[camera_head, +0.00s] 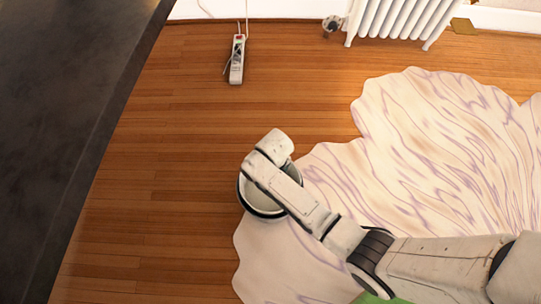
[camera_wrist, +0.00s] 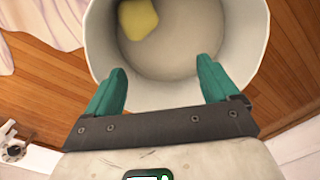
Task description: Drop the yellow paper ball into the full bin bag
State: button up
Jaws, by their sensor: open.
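A yellow paper ball (camera_wrist: 137,19) lies inside a round pale bin (camera_wrist: 243,45), near the far left of its floor in the wrist view. In the head view the bin (camera_head: 242,196) stands beneath my arm, at the edge of the pale rug, and the ball is hidden. My gripper (camera_wrist: 162,82) is open and empty, with its two green fingers over the bin's opening, apart from the ball. In the head view my fingers are hidden by the arm. I make out no full bin bag.
A power strip (camera_head: 237,60) with cables lies on the wood floor at the back. A white radiator (camera_head: 400,18) stands at the wall. A wavy-edged rug (camera_head: 430,130) covers the right. A dark grey surface (camera_head: 60,110) fills the left. Bare floor (camera_head: 170,150) lies between.

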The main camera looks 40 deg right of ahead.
notch_tip(320, 180, up, 11)
jog(key=p, duration=0.4)
jog(key=shift+p, duration=0.4)
jog(key=shift+f, duration=0.1)
